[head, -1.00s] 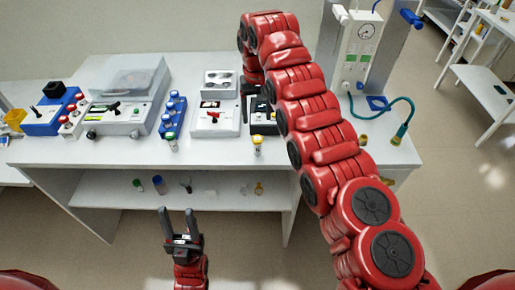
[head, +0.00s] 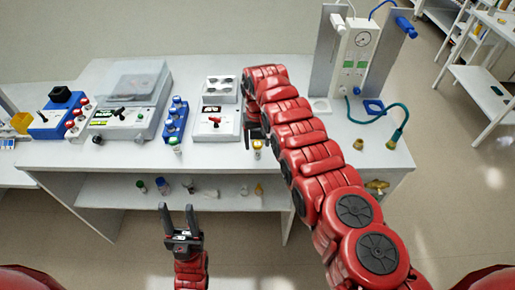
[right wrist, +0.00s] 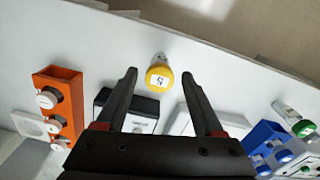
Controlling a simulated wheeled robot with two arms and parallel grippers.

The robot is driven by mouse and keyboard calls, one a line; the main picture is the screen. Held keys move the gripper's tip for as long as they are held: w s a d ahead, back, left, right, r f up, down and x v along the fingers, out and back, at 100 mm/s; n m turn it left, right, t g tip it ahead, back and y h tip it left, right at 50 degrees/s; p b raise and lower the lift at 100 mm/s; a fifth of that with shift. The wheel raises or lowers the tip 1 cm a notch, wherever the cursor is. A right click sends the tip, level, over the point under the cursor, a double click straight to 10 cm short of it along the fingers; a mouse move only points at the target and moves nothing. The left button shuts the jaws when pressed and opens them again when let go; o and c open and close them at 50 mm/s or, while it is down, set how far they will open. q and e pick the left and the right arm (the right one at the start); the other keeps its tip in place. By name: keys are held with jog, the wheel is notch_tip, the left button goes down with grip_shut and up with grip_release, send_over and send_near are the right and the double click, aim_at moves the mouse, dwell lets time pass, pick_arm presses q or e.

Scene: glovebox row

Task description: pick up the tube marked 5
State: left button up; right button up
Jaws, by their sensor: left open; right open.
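The tube marked 5 has a yellow cap with a "5" label (right wrist: 159,78), seen nearly end-on in the right wrist view. In the head view a small yellow-capped tube (head: 257,147) stands near the table's front edge, just by my right arm. My right gripper (right wrist: 160,84) is open; in the right wrist view the cap shows between its fingertips, and I cannot tell how far beyond them it is. In the head view the right gripper is mostly hidden by the arm. My left gripper (head: 178,208) is open and empty, in front of the table.
A green-capped tube (right wrist: 302,128) stands beside a blue rack (head: 175,118). An orange block (right wrist: 62,78) lies left in the right wrist view. Several small items lie on the lower shelf (head: 215,200).

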jog(key=shift+f, duration=0.5)
grip_shut()
jog(key=shift+r, duration=0.2)
